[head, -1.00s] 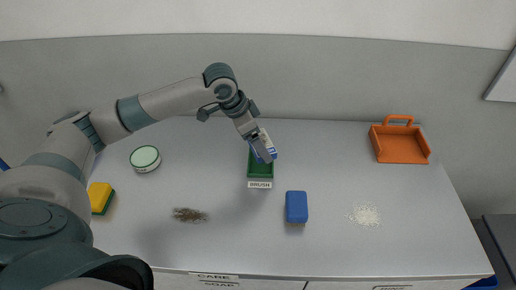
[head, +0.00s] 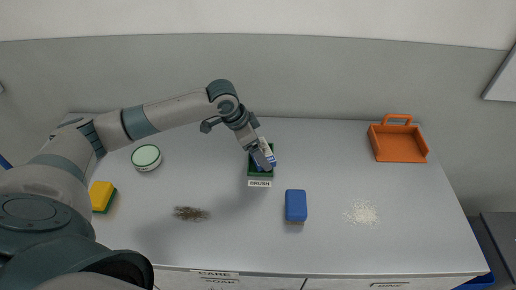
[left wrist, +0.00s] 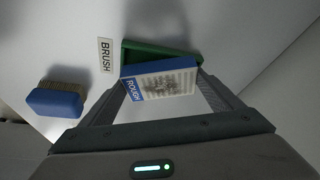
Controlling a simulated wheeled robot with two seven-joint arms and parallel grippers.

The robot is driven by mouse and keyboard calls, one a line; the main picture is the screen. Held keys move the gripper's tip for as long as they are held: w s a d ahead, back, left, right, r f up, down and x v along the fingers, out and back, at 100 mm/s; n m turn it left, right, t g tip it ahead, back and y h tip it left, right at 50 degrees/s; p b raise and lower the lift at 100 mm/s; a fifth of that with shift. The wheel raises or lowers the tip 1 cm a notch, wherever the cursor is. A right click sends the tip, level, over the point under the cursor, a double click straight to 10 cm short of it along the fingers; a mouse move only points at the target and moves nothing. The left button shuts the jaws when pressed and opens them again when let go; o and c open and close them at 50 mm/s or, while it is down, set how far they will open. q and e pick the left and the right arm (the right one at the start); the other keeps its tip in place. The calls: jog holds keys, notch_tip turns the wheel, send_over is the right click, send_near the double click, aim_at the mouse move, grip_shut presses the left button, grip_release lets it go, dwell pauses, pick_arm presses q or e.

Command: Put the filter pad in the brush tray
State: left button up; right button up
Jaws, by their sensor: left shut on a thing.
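The filter pad is a white and blue block marked ROUGH, with a dark smudged face (left wrist: 172,87); in the head view it shows partly behind the fingers (head: 268,158). My left gripper (left wrist: 163,82) is shut on the pad, with one finger at each end; it also shows in the head view (head: 262,158). The brush tray is green, with a BRUSH label at its front (head: 260,174), and its rim shows in the left wrist view (left wrist: 150,47). The pad is over the tray; whether it touches the tray floor I cannot tell. My right gripper is not in view.
A blue brush (head: 296,206) stands right of the tray's front. White grains (head: 362,213) and an orange dustpan (head: 400,143) lie right. The back wall is close behind.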

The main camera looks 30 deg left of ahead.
pick_arm(q)
jog(key=shift+f, duration=0.1)
jog(key=o, duration=1)
jog(key=shift+a+r, duration=0.1)
jog(key=shift+r, duration=0.25)
jog(key=b+v, duration=0.2)
jog(key=v, duration=0.9)
jog(key=shift+s+r, duration=0.1)
jog(key=shift+r, duration=0.15)
